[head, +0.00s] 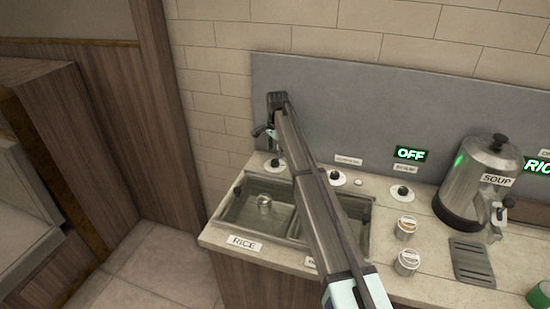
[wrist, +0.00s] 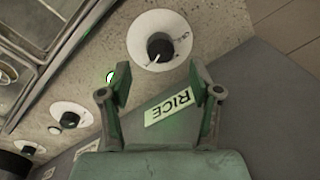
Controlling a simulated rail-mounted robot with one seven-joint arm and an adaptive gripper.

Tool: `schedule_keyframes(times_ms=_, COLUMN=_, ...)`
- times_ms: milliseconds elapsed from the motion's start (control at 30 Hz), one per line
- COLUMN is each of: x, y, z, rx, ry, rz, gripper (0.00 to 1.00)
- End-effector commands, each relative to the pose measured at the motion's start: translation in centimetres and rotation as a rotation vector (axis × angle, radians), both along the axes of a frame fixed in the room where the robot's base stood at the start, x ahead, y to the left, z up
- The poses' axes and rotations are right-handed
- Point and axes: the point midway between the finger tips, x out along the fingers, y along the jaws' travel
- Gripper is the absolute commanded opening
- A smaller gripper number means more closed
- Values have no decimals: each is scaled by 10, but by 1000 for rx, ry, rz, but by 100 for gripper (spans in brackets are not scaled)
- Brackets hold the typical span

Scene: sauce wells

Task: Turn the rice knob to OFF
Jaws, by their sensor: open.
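The rice knob is a black knob on a round white plate (wrist: 160,48) in the wrist view, beside the RICE label (wrist: 169,107) on the grey panel. A pale pointer mark shows on the knob. In the head view it is the leftmost knob (head: 274,163) on the counter. My gripper (wrist: 160,85) is open and empty in the wrist view, its fingertips to either side below the knob's plate. The knob lies beyond the gap and looks apart from the fingers. In the head view my gripper (head: 270,118) is up by the back panel, above the knob; its fingertips are hard to make out.
The sunken wells (head: 228,205) lie in front of the knobs, with a RICE tag (head: 244,243) on the counter edge. Other knobs (head: 337,178) stand to the right, near a lit OFF sign (head: 411,154). A metal soup urn (head: 480,165) stands further right. My arm crosses the wells.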

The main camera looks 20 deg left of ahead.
Motion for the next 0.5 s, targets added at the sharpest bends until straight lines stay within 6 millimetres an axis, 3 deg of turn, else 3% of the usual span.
schedule_keyframes(times_ms=233, x=1, y=2, z=-37, rx=-1, ry=1, rz=1, gripper=63)
schedule_keyframes(times_ms=500, x=2, y=2, z=-52, rx=1, ry=-1, rz=1, gripper=63)
